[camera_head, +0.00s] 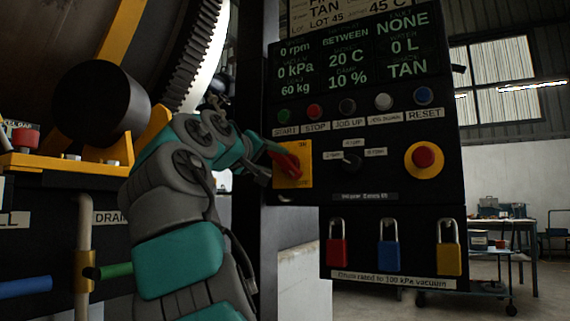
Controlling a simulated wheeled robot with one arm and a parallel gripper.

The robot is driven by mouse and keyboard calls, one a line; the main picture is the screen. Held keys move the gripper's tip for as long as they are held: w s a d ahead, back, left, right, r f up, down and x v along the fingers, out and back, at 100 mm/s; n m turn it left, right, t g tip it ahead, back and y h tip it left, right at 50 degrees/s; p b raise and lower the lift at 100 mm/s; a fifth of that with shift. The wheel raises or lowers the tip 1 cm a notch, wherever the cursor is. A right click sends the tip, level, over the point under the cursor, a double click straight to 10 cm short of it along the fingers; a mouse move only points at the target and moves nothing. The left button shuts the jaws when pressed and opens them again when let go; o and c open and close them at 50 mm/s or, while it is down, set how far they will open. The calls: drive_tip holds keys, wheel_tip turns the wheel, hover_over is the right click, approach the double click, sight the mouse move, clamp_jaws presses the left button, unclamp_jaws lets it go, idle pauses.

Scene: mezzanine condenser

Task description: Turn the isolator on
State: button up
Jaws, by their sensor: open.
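The isolator is a red handle (286,163) on a yellow square plate (305,158), at the left edge of the black control panel. The handle slants from upper left to lower right. Small lettering at the plate's right side is too small to read surely. My gripper (269,163) is open at the left side of the handle, very close to it. One finger lies above and one below the handle's near end. I cannot tell whether they touch it. My wrist and fingers hide the plate's left edge.
The panel (360,222) has a small black selector (351,162), a red mushroom button (424,157) on yellow, and a row of push buttons above. Several padlocks (388,245) hang below. A large drum (70,40) and yellow frame stand left. Open floor and a workbench lie right.

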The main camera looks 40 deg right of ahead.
sight(282, 163)
drive_tip(key=p+x, duration=0.1)
drive_tip(key=x, duration=0.5)
clamp_jaws()
idle(0.4)
